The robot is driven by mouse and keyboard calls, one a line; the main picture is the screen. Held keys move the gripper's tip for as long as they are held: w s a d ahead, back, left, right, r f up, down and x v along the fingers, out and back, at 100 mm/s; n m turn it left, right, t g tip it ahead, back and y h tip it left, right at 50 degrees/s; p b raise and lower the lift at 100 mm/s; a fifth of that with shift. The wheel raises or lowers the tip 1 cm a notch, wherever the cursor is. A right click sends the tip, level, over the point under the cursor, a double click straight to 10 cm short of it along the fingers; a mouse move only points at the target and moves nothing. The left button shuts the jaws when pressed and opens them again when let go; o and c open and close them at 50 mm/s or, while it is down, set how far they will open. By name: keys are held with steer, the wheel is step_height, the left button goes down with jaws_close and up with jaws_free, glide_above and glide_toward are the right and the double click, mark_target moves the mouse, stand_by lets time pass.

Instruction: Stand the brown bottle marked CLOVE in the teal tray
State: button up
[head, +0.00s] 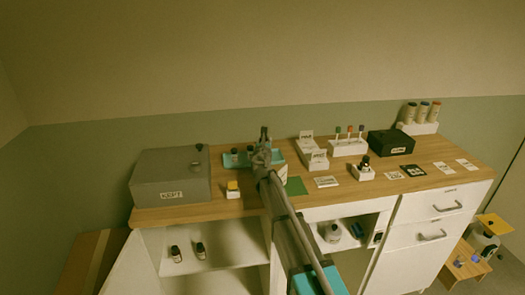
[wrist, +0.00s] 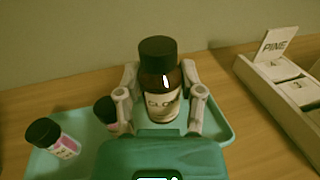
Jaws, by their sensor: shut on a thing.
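The brown CLOVE bottle (wrist: 160,80) with a black cap and white label is upright between the fingers of my gripper (wrist: 160,108) in the wrist view. My gripper is shut on it. The bottle is over or in the teal tray (wrist: 216,122); I cannot tell whether its base touches the tray floor. Two other dark-capped bottles are in the tray: one with a pink label (wrist: 62,145) at left, and one (wrist: 104,108) just left of the gripper, partly hidden. In the head view the tray (head: 229,161) is at the back of the counter, partly hidden by my gripper (head: 263,146).
A white rack marked PINE (wrist: 270,80) stands right of the tray. In the head view a grey box (head: 170,180) stands to the left, and a white block with a yellow top (head: 233,190) sits in front. A green mat (head: 297,186) lies right of my arm.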

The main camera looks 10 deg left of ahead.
steer(key=shift+f, duration=0.1)
steer(key=shift+w+a+f+b, duration=0.2)
steer(key=shift+a+f+b, duration=0.1)
steer(key=shift+f+b, duration=1.65)
steer(key=shift+b, duration=0.05)
steer(key=shift+f, duration=0.1)
steer(key=o, duration=0.9)
steer(key=s, duration=1.2)
steer(key=shift+d, duration=0.25)
